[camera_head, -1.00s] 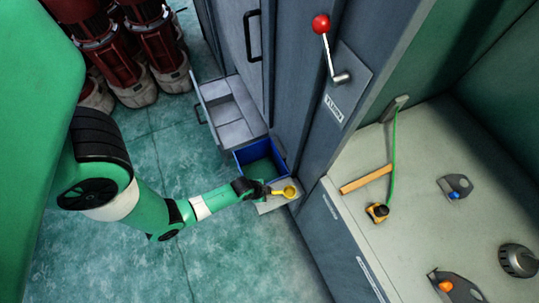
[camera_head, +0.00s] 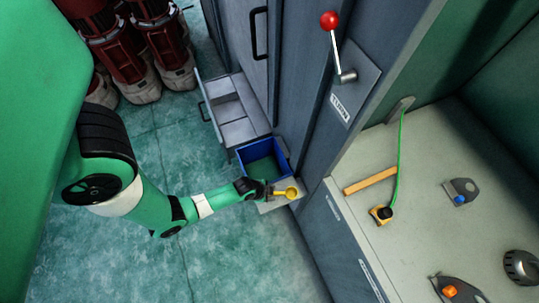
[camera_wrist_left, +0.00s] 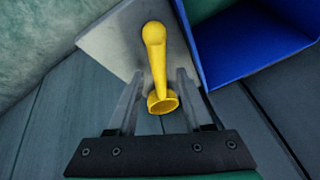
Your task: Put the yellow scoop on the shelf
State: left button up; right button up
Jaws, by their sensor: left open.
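The yellow scoop (camera_head: 290,192) is at the small light grey shelf plate (camera_head: 267,208) beside the blue bin. In the left wrist view the scoop (camera_wrist_left: 156,62) runs lengthwise between my fingers, its rounded end over the grey plate (camera_wrist_left: 112,42) and its hollow cup-like end towards my palm. My left gripper (camera_head: 271,190) reaches it from the left in the head view. In the wrist view the gripper (camera_wrist_left: 158,85) is open, with one finger on each side of the scoop and visible gaps. I cannot tell whether the scoop touches the plate. My right gripper is not in view.
A blue bin (camera_head: 285,153) stands right beside the plate. Open grey drawers (camera_head: 240,130) and a tall cabinet (camera_head: 305,90) are behind.

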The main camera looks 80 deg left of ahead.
pick_arm(q)
jog(key=p+v, duration=0.5)
jog(key=v, duration=0.6)
jog(key=shift+r, duration=0.35)
jog(key=shift+s+d, duration=0.1)
jog(key=shift+s, duration=0.05)
